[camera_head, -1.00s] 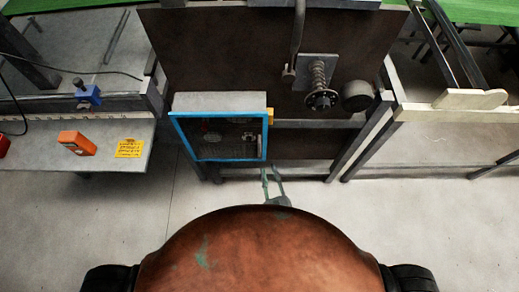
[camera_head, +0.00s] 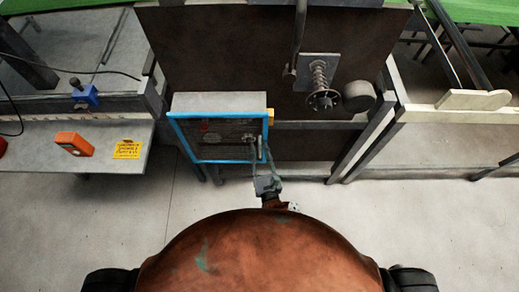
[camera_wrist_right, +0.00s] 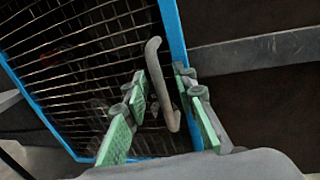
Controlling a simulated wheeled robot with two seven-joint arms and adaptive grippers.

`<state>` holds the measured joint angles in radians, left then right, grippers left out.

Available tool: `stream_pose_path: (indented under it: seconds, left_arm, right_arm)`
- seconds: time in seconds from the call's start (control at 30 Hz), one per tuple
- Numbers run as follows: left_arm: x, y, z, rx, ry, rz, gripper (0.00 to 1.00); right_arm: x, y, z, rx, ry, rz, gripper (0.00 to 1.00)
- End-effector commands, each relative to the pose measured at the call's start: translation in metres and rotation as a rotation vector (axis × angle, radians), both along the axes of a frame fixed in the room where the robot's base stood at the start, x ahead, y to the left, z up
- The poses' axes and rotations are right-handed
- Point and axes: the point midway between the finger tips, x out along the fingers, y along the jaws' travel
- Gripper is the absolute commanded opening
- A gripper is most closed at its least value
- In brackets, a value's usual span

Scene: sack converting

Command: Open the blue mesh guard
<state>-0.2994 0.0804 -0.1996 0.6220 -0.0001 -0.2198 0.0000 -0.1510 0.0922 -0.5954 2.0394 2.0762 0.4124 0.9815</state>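The blue mesh guard (camera_head: 215,161) is a blue-framed dark mesh panel on the front of a grey box, and it looks closed. In the right wrist view its blue frame (camera_wrist_right: 173,32) and wire mesh (camera_wrist_right: 75,60) fill the left half. A bent grey handle (camera_wrist_right: 157,75) stands out near the frame's right edge. My right gripper (camera_head: 257,150) is at the guard's lower right. In the wrist view its green-padded fingers (camera_wrist_right: 160,100) are apart, one on each side of the handle, with gaps visible. My left gripper is not in view.
A yellow block (camera_head: 271,117) sits at the box's right side. A spring-loaded spindle (camera_head: 320,80) and dark round knob (camera_head: 358,96) are to the right. A side table (camera_head: 40,165) at left holds an orange device (camera_head: 74,143) and yellow label (camera_head: 127,149). The floor in front is clear.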

Motion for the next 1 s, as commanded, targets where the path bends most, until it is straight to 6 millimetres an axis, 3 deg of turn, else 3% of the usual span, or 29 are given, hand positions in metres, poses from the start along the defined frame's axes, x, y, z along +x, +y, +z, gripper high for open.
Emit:
stream_pose_path:
  seconds: [0.2, 0.57, 1.0]
  left_arm:
    - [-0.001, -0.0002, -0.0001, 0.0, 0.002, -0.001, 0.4]
    - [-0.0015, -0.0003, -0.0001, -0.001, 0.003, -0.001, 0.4]
    - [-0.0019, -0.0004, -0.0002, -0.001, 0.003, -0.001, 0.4]
  right_arm:
    - [0.0, -0.0001, -0.0002, 0.0, 0.0, 0.0, 0.24]
    - [-0.0002, 0.0001, -0.0003, -0.001, 0.0, 0.0, 0.0]
    - [-0.0004, 0.0002, -0.0003, 0.0, 0.0, 0.001, 0.0]
